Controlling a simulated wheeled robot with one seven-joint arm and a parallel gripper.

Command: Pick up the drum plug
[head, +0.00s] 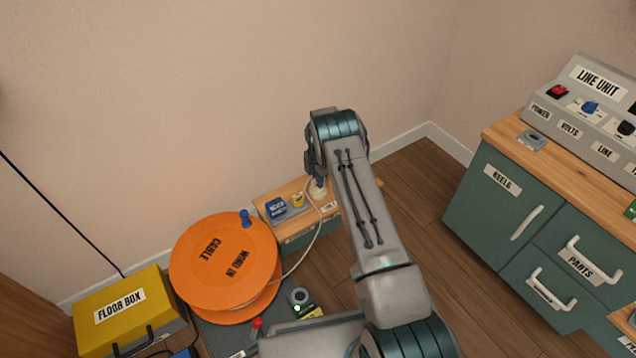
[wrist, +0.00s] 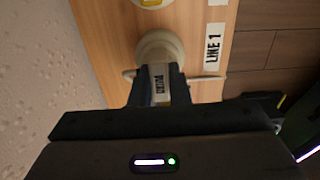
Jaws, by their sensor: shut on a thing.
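The drum plug (wrist: 158,88), a small pale piece with a printed label, sits between the fingers of my gripper (wrist: 157,80) in the wrist view. My gripper is shut on it. Just beyond it is a round cream fitting (wrist: 160,46) on the wooden top; I cannot tell whether the plug touches it. In the head view the cream part (head: 318,190) shows below my gripper (head: 317,177), whose fingers are mostly hidden by my arm. A pale cable (head: 312,245) runs from there down to the orange cable drum (head: 222,262).
The low wooden-topped cabinet (head: 263,199) bears a blue piece (head: 277,208) and a yellow one (head: 298,200). The yellow floor box (head: 122,308) stands left; green drawers (head: 510,190) stand right. Bare floor lies between the cabinets.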

